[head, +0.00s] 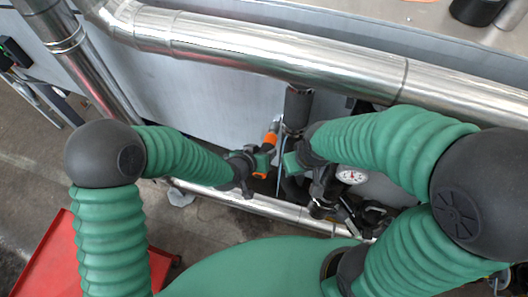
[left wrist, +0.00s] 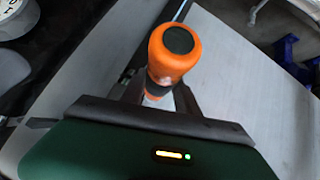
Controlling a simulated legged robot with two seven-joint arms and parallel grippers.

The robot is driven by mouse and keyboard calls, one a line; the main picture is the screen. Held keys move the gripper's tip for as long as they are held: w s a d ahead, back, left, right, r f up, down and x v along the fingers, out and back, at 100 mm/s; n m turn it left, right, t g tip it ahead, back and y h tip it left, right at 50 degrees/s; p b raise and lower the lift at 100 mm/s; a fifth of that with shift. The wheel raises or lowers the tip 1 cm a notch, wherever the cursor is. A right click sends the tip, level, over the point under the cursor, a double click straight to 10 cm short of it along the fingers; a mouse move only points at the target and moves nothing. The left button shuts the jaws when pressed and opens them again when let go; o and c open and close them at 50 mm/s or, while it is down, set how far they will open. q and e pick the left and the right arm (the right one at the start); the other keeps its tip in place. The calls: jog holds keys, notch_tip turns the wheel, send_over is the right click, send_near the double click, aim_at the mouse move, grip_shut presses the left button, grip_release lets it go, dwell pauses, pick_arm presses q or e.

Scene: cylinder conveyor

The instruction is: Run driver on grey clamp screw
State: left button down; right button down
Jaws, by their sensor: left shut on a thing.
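My left gripper (head: 262,165) is shut on a driver with an orange handle (head: 271,140). In the left wrist view the orange handle (left wrist: 174,55) with its dark end cap stands up between the fingers (left wrist: 155,98). The driver's tip is hidden. A dark vertical cylinder (head: 298,108) stands just right of the driver, below the shiny pipe. My right gripper (head: 292,162) is close to the right of my left one, by the foot of the cylinder; I cannot tell whether it is open. I cannot make out the grey clamp screw.
A large shiny pipe (head: 270,45) crosses above the work area, and a lower pipe (head: 275,208) runs beneath it. A round gauge (head: 351,176) and dark fittings are at the right. A red cart (head: 50,255) stands at lower left.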

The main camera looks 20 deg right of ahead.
pick_arm(q)
jog(key=shift+w+d+r+b, duration=0.2)
jog(key=shift+w+r+b, duration=0.1)
jog(key=shift+w, duration=0.15)
dwell(1.0)
jog(key=shift+s+a, duration=0.1)
jog(key=shift+s+a+f, duration=0.1)
jog(key=shift+s+a, duration=0.35)
jog(key=shift+s, duration=0.3)
jog(key=shift+s+a+f, duration=0.1)
jog(key=shift+s+a, duration=0.35)
jog(key=shift+s, duration=0.3)
